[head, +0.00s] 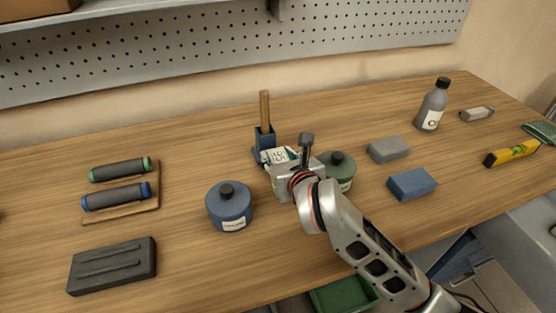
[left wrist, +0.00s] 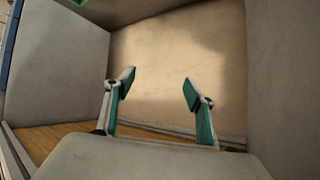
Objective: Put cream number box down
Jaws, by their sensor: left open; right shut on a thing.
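The cream number box (head: 281,156) shows in the head view at the middle of the wooden table, with dark digits on its top. My right gripper (head: 288,165) is shut on it, and the gripper and wrist hide much of the box. I cannot tell whether the box touches the table. It is just in front of a blue holder (head: 265,140) with a wooden-handled tool upright in it. My left gripper (left wrist: 158,90) shows only in the left wrist view, open and empty, facing pale walls.
A blue lidded jar (head: 229,208) stands left of my right gripper, and a green lidded jar (head: 341,173) stands close on its right. Grey (head: 388,149) and blue (head: 411,184) blocks lie further right. The table (head: 195,160) is clear left of the blue holder.

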